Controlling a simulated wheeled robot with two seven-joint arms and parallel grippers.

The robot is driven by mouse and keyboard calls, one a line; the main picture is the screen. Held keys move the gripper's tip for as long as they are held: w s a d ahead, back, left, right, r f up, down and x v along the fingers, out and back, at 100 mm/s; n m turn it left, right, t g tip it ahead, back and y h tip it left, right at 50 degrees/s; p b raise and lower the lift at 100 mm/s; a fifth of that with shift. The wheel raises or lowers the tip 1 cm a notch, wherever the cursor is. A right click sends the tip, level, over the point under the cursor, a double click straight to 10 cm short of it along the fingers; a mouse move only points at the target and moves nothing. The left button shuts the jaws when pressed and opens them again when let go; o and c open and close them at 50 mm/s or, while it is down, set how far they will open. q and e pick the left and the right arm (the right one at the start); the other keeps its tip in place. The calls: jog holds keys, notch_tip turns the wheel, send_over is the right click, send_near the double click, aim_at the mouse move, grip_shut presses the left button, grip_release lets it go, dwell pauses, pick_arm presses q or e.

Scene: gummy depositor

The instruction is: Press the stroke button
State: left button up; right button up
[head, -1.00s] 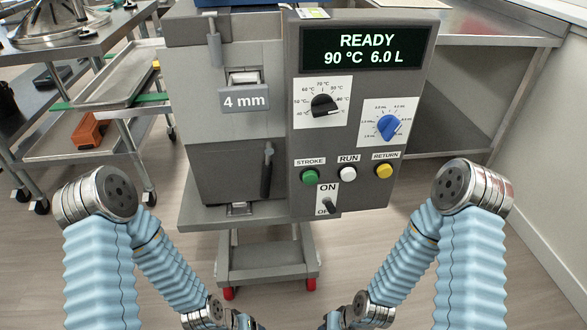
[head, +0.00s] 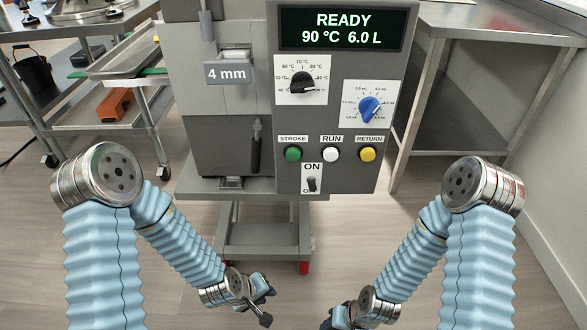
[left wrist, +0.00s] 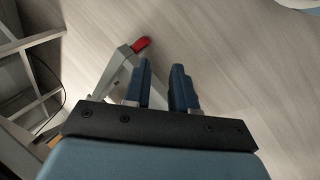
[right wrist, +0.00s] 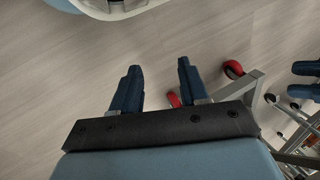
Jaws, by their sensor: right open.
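The stroke button (head: 293,153) is a green round button on the grey control panel (head: 345,110) of the machine. It is under the label STROKE, left of the white RUN button (head: 331,154) and the yellow RETURN button (head: 367,154). My left gripper (head: 268,288) is low in front of the machine, well below the button and apart from it. Its two blue fingers (left wrist: 160,87) stand apart with a narrow empty gap. My right gripper is mostly cut off at the bottom of the head view. Its fingers (right wrist: 157,85) are open and empty.
The display (head: 343,28) reads READY, 90 °C, 6.0 L. A black dial (head: 301,82), a blue dial (head: 369,108) and an ON switch (head: 312,184) share the panel. A steel table (head: 465,50) stands right; a cart with an orange box (head: 114,103) stands left.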

pick_arm(q)
jog(key=w+d+r+n+t+b, duration=0.1)
jog(key=w+r+n, duration=0.1)
jog(key=w+d+r+n+t+b, duration=0.1)
jog(key=w+d+r+n+t, duration=0.1)
jog(key=w+r, duration=0.1)
jog(key=w+d+r+n+t+b, duration=0.1)
jog(key=w+r+n, duration=0.1)
jog(key=shift+w+d+r+n+t, duration=0.25)
jog(key=shift+w+r+n+t, duration=0.1)
jog(key=shift+r+n+t, duration=0.05)
grip_shut()
jog(key=w+d+r+n+t+b, duration=0.2)
jog(key=d+r+n+t+b, duration=0.15)
jog(key=r+n, duration=0.55)
jog(key=s+r+n+t+y+b, duration=0.2)
jog(key=s+r+n+t, duration=0.1)
jog(key=s+r+n, duration=0.2)
jog(key=s+r+n+t+y+b, duration=0.2)
jog(key=s+r+n, duration=0.3)
jog(key=r+n, duration=0.4)
notch_tip(320, 180, up, 3)
jog(key=shift+a+f+t+b, duration=0.15)
jog(key=shift+t+b, duration=0.25)
jog(key=shift+t, duration=0.05)
pick_arm(e)
notch_tip(320, 180, down, 12)
jog(key=d, duration=0.2)
jog(key=shift+w+f, duration=0.2)
jog(key=shift+w, duration=0.15)
